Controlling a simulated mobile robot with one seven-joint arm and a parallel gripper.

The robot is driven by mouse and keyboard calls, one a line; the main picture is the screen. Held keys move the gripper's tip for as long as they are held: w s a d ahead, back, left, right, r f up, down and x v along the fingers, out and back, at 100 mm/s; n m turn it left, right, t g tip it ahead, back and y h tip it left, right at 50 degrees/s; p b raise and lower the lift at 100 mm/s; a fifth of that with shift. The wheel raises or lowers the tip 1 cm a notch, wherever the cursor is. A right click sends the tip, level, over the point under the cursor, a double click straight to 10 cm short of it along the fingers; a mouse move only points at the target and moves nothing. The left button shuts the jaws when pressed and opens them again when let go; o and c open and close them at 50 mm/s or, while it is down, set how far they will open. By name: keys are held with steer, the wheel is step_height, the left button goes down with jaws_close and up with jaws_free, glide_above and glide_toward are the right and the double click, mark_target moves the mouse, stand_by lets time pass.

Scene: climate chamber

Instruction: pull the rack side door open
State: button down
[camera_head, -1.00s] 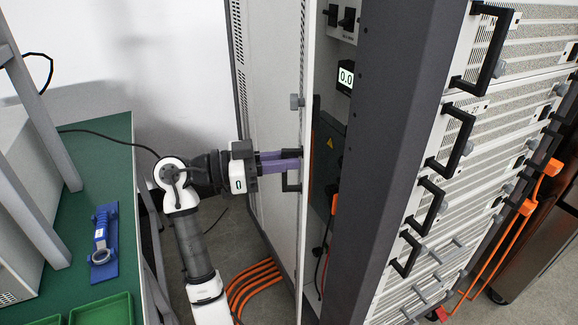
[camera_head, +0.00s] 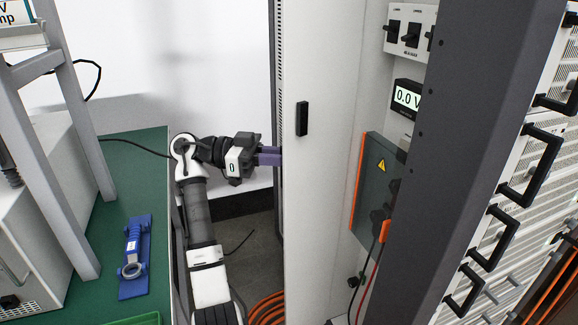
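The rack side door (camera_head: 330,190) is a tall white panel, standing ajar with its inner side toward me. A small black fitting (camera_head: 302,118) sits high on it near its left edge. My gripper (camera_head: 275,155) is at the left edge of the door, its two purple fingers close together and level. The fingertips and the outer handle are hidden behind the door edge. The fingers keep the narrow spacing they had around the black handle a second ago, so they look shut on it.
Inside the rack are a grey box with a yellow warning sign (camera_head: 380,185), a voltage display (camera_head: 407,100) and black switches (camera_head: 410,35). A green bench (camera_head: 105,235) with a blue tool holder (camera_head: 135,258) stands left. Orange cables (camera_head: 265,308) lie on the floor.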

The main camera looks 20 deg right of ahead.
steer(key=shift+w+d+m+g+y+b, duration=0.15)
steer(key=shift+w+m+g+y+b, duration=0.6)
steer(key=shift+w+g, duration=0.35)
steer(key=shift+w+d+m+g+y+b, duration=0.1)
steer(key=shift+w+m+g+y+b, duration=0.45)
steer(key=shift+w+m+g+b, duration=0.45)
steer(key=c, duration=1.5)
jaws_free()
steer(key=shift+d, duration=0.2)
steer(key=shift+o, duration=0.2)
steer(key=shift+a, duration=0.1)
